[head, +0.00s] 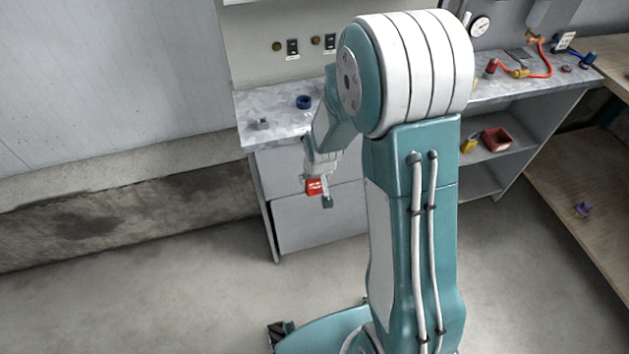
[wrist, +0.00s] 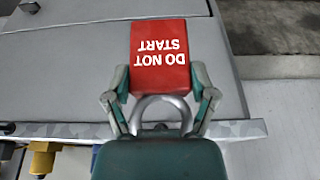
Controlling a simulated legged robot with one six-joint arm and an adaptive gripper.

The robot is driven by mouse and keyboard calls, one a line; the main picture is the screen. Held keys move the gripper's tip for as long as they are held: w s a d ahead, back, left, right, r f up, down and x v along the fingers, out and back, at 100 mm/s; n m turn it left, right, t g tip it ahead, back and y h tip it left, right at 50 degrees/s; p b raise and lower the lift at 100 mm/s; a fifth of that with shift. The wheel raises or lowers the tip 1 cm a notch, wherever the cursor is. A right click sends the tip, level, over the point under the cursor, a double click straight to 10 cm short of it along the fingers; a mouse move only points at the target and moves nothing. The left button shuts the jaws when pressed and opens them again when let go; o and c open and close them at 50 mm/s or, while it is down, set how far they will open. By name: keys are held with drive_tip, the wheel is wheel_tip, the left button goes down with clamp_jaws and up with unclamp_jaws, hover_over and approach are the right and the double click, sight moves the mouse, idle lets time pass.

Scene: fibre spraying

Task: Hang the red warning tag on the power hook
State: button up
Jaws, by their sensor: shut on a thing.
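The red warning tag (wrist: 159,50) reads "DO NOT START" upside down in the wrist view, with a grey metal loop below its lettered body. My gripper (wrist: 160,88) is shut on the tag, one finger at each side. In the head view the tag (head: 316,187) is held by my gripper (head: 323,190) in front of the grey bench cabinet, below the bench top. I cannot make out the power hook; my arm covers part of the panel and bench.
The metal bench top (head: 270,103) carries a blue ring (head: 304,102) and a small grey block (head: 263,124). A back panel (head: 255,75) has knobs and switches. A red bin (head: 496,139) sits on a shelf at right. A wooden table (head: 570,185) stands at far right. Floor in front is clear.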

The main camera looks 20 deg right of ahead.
drive_tip(key=shift+w+d, duration=0.5)
drive_tip(key=shift+w, duration=0.25)
drive_tip(key=w, duration=0.3)
drive_tip(key=w+f, duration=0.1)
drive_tip(key=shift+w+a+f, duration=0.1)
drive_tip(key=shift+w+a, duration=0.25)
drive_tip(key=shift+w, duration=0.05)
idle(0.4)
drive_tip(key=o, duration=1.1)
drive_tip(key=shift+w, duration=0.1)
